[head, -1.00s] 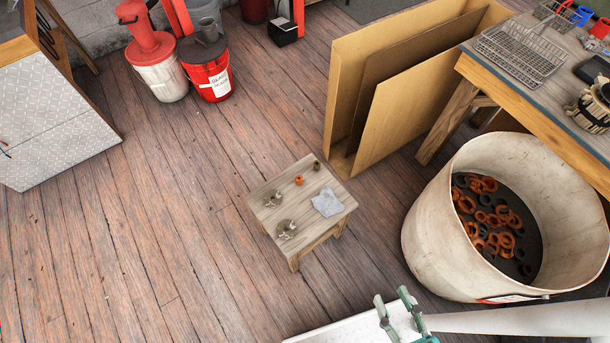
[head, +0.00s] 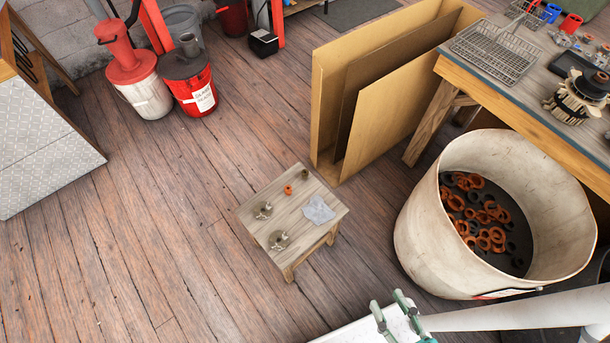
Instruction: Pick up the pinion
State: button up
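A low wooden stool (head: 292,222) stands on the floor in the middle of the head view. Several small parts lie on its top: a dark small part (head: 306,174) at the far corner, an orange part (head: 288,189) beside it, and two greyish metal parts, one at the left (head: 263,210) and one nearer (head: 279,240). They are too small to tell which one is the pinion. My gripper (head: 390,301) is at the bottom of the view, its green fingers apart with nothing between them. It is in front of the stool and to the right, apart from it.
A grey cloth (head: 319,209) lies on the stool. A large pale tub (head: 432,225) with orange and dark rings stands at the right. Cardboard sheets (head: 375,105) stand behind the stool, near a workbench (head: 480,90). Open floor (head: 150,240) lies to the left.

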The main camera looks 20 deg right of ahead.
aim_at(288, 189)
jog(key=i+u, duration=0.35)
jog(key=i+l+u, duration=0.15)
jog(key=u, duration=0.2)
jog(key=i+l+u, duration=0.3)
